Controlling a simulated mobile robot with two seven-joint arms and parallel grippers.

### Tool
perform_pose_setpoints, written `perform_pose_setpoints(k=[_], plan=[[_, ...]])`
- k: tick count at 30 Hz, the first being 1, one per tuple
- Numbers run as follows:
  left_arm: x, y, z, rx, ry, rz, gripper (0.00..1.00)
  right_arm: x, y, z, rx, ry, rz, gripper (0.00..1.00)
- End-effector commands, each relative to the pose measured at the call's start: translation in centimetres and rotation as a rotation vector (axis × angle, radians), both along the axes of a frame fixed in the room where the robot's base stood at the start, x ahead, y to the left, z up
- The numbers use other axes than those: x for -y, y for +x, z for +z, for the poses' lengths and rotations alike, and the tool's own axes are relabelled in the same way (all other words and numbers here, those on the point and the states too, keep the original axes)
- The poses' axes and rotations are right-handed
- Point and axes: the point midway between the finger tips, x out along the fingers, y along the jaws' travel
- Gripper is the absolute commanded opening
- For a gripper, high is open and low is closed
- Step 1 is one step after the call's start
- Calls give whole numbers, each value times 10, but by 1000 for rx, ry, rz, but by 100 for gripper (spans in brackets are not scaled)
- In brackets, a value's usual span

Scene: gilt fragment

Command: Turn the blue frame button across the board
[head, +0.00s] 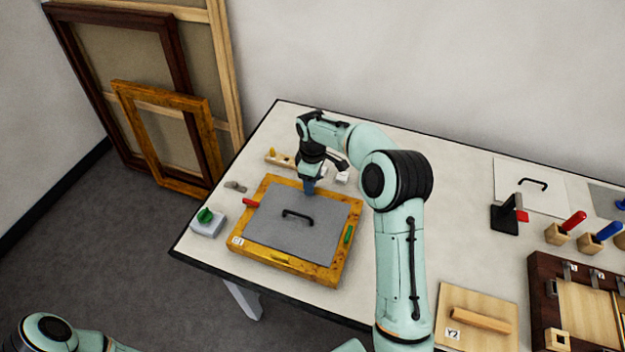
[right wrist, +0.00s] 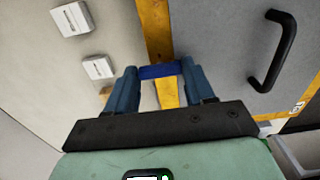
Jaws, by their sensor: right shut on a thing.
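The gilt frame (head: 263,265) lies flat on the table around a grey board (head: 270,225) with a black handle (head: 297,214), which also shows in the right wrist view (right wrist: 276,55). My right gripper (head: 309,187) points down at the frame's far rail. In the right wrist view my right gripper (right wrist: 160,80) is shut on the blue button (right wrist: 160,71). The blue button lies crosswise on the rail there, its right end by the board's edge; I cannot tell if it overlaps the board. My left gripper is out of view.
A red button (head: 251,202) and a green button (head: 348,234) sit on the frame's side rails. A grey box with a green knob (head: 206,222) stands left of the frame. Small white blocks (right wrist: 72,18) lie beyond the far rail. Tools and wooden boards fill the right side.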

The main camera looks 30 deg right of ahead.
Motion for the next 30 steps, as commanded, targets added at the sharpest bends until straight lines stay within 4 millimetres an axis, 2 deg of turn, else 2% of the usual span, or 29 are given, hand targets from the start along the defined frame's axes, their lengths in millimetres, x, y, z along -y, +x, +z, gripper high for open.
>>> perform_pose_setpoints(k=[2,3,4,5,13,17,20,30], plan=[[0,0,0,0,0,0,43,0,0,1,2,-1,3,23],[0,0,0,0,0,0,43,0,0,1,2,-1,3,66],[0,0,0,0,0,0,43,0,0,1,1,-2,3,76],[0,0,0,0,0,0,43,0,0,1,1,-2,3,79],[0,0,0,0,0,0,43,0,0,1,1,-1,1,79],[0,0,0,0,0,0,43,0,1,9,3,-2,1,79],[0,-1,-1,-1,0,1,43,0,1,25,5,-1,1,79],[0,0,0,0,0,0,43,0,1,101,6,0,1,79]])
